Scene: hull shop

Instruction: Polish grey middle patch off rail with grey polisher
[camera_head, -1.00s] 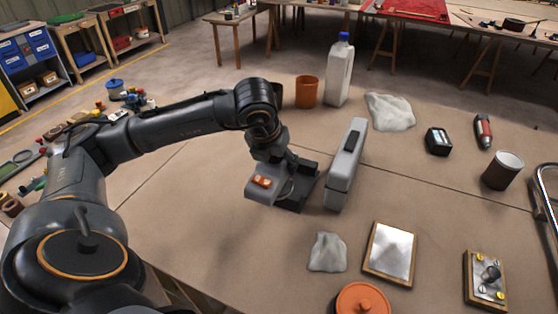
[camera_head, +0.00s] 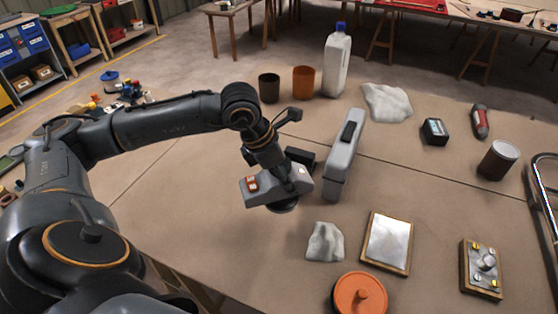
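My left arm reaches in from the left, and its gripper (camera_head: 275,160) is closed around a grey polisher (camera_head: 265,188). The polisher has a red switch on its left end and a dark round pad (camera_head: 283,207) below. It is tilted and close to the table top; I cannot tell whether the pad touches it. The fingers are partly hidden by the wrist and the polisher. A bent metal tube (camera_head: 545,195), possibly the rail, shows at the right edge, cut off by the frame. No grey patch can be made out on it. My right gripper is not in view.
A grey upright case (camera_head: 343,160) stands just right of the polisher. In front lie a cloth (camera_head: 325,242), a metal plate (camera_head: 389,243), an orange lid (camera_head: 359,294) and a knobbed block (camera_head: 482,268). Cups, a white jug (camera_head: 336,65) and a dark can (camera_head: 497,160) stand further back.

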